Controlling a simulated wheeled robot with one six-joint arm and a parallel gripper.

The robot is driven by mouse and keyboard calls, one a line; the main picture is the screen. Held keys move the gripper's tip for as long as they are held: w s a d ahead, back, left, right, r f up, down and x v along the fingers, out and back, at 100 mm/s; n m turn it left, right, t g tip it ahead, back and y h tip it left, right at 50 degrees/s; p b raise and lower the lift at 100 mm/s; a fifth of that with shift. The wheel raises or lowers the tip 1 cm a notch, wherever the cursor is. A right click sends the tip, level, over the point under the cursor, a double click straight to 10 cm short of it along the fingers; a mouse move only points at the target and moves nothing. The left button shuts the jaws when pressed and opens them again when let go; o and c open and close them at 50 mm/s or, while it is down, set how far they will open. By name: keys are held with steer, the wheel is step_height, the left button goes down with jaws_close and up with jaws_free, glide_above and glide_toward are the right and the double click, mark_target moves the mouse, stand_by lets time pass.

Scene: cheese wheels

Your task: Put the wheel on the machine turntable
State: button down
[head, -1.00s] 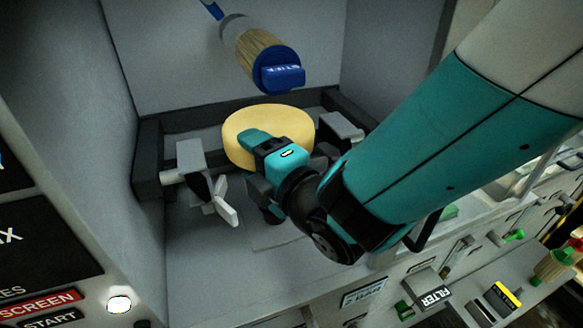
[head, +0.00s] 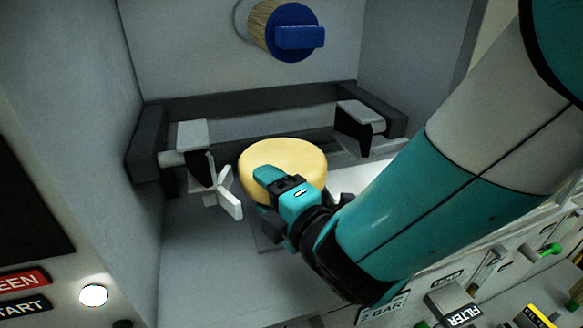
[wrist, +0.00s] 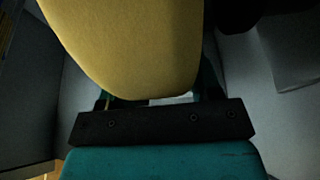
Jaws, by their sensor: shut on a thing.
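The pale yellow cheese wheel (head: 290,158) is inside the grey machine bay in the head view, its flat top facing up. My gripper (head: 276,188) is shut on its near side, with one teal finger over its top edge. In the wrist view the wheel (wrist: 130,45) fills the upper middle, in front of my gripper (wrist: 155,102). A flat grey plate (head: 268,240) shows partly below the gripper. I cannot tell whether it is the turntable, or whether the wheel touches anything below.
Grey clamp brackets stand left (head: 193,138) and right (head: 358,118) of the wheel, with a white-bladed piece (head: 230,195) close on its left. A dark rail (head: 250,103) runs behind. A blue-ended cylinder (head: 290,32) juts from the back wall above. The bay floor at front left is clear.

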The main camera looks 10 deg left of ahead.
steer(key=shift+f+b, duration=0.8)
steer(key=shift+f, duration=0.35)
steer(key=shift+f, duration=0.15)
steer(key=shift+c, duration=1.5)
jaws_free()
steer(key=shift+f, duration=0.15)
steer(key=shift+r, duration=0.3)
steer(key=b+v, duration=0.6)
steer(key=shift+s+d+f+b, duration=0.15)
steer(key=shift+s+f+b, duration=0.05)
steer(key=shift+f+b, duration=0.1)
steer(key=shift+s+d+r, duration=0.15)
steer(key=shift+s+d, duration=0.15)
steer(key=shift+d, duration=0.15)
